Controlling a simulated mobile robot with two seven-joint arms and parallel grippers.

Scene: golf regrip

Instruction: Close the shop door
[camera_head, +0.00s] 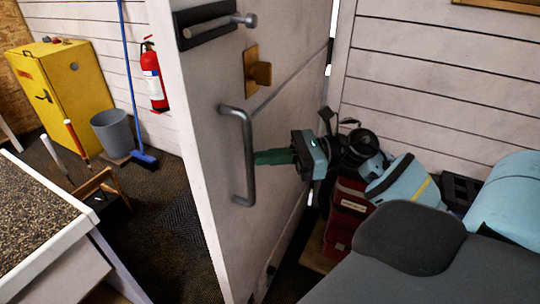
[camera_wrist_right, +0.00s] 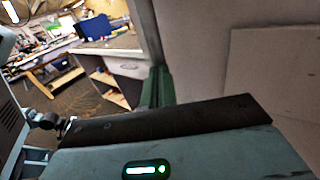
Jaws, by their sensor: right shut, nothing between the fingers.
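The white shop door (camera_head: 210,130) stands ajar in the middle of the head view, its edge toward me. It carries a grey pull handle (camera_head: 248,160), a brass-coloured latch plate (camera_head: 257,72) and a dark bar bolt (camera_head: 215,27) higher up. My right gripper (camera_head: 257,157) has green fingers, shut and empty, pointing left just to the right of the pull handle's bar; I cannot tell if they touch it. In the right wrist view its green fingers (camera_wrist_right: 158,88) stand in front of a pale panel, probably the door. My left gripper is not in view.
A counter (camera_head: 35,215) with a speckled top is at left. Beyond it are a yellow cabinet (camera_head: 65,85), a grey bin (camera_head: 112,132), a blue broom (camera_head: 130,90) and a red extinguisher (camera_head: 152,75) on the wall. A red bag-like object (camera_head: 347,210) is beside the door. Dark floor lies left of the door.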

